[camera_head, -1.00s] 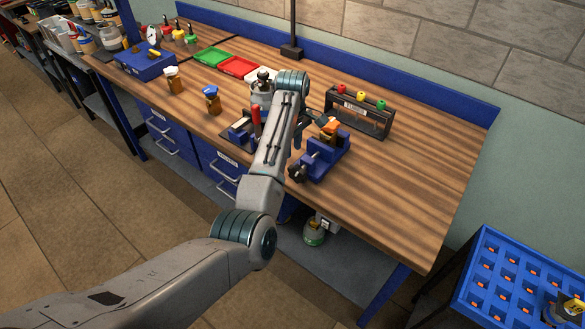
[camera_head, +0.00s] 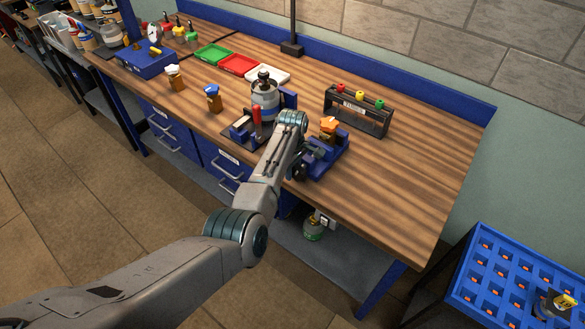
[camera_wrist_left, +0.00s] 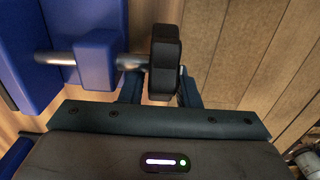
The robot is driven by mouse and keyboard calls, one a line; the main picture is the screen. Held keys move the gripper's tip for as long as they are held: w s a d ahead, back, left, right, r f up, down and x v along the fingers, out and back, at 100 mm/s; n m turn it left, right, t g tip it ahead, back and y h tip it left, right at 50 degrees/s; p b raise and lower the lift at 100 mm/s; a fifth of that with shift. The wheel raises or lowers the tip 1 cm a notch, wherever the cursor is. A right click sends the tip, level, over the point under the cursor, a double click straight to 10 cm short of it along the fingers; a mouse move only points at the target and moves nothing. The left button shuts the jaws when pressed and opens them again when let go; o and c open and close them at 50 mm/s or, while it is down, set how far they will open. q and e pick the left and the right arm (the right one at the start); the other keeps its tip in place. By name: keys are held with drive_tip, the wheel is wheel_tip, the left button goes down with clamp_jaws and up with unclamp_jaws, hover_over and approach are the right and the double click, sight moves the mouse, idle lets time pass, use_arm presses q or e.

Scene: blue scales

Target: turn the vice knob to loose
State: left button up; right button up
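The blue vice (camera_head: 323,167) stands at the front edge of the wooden bench in the head view, with an orange piece (camera_head: 328,124) at its top. Its black knob (camera_wrist_left: 165,60) sits on a metal screw in the left wrist view. My left gripper (camera_wrist_left: 161,88) has one finger on each side of the knob's near part. The fingers look apart from the knob, with a gap on the right side; contact is not clear. In the head view my left gripper (camera_head: 312,152) is at the vice, partly hidden by my wrist. My right gripper is not in view.
A clamp with a red handle (camera_head: 257,118) and a grey canister (camera_head: 265,98) stand left of the vice. A black rack (camera_head: 357,114) with coloured knobs stands behind it. The bench to the right is clear. A blue crate (camera_head: 470,295) is at lower right.

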use_arm(q)
clamp_jaws()
